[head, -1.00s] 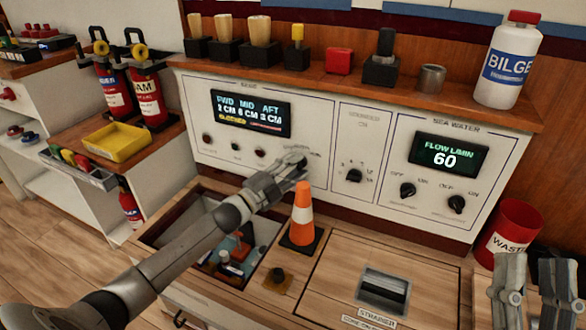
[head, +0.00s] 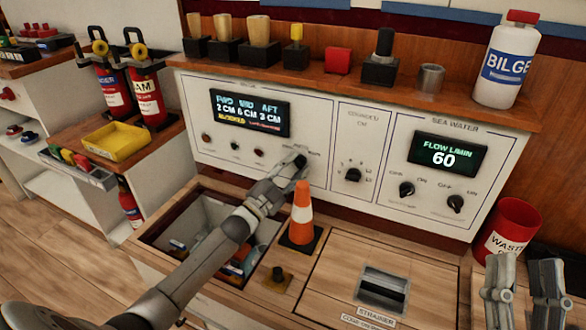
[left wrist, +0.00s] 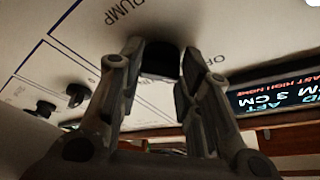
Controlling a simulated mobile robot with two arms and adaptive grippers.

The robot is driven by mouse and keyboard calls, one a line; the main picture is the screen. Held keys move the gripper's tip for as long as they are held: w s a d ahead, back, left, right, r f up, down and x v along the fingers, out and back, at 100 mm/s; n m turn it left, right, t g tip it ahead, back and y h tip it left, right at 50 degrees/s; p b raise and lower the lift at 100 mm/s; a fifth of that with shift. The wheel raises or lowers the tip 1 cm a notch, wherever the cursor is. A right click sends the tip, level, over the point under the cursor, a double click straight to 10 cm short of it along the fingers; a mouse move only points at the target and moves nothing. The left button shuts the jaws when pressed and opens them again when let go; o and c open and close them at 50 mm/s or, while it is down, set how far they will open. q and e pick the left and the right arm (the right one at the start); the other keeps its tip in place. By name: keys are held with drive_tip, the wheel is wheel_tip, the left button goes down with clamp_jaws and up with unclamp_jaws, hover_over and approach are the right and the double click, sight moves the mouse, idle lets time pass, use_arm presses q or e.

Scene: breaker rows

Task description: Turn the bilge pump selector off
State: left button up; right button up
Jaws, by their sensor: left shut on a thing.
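The bilge pump selector is a black knob (left wrist: 160,62) on the white panel, between the printed words PUMP and OFF in the left wrist view. My left gripper (left wrist: 158,68) is shut on it, one finger on each side. The knob's pointing direction cannot be told.
An orange and white cone (head: 302,212) stands just below my left gripper. Left of it is an open hatch (head: 150,238) with items inside. Other black knobs (head: 352,175) sit to the right. A red waste bin (head: 508,228) is near my right gripper.

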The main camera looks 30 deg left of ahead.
use_arm(q)
drive_tip(key=shift+f, duration=0.1)
drive_tip(key=o, duration=1)
use_arm(e)
drive_tip(key=shift+r, duration=0.2)
use_arm(q)
drive_tip(key=shift+s, duration=0.1)
use_arm(e)
drive_tip(key=shift+r, duration=0.1)
use_arm(q)
drive_tip(key=v, duration=1.1)
drive_tip(key=shift+s, duration=0.4)
drive_tip(key=shift+a+f, duration=0.1)
drive_tip(key=shift+f, duration=0.05)
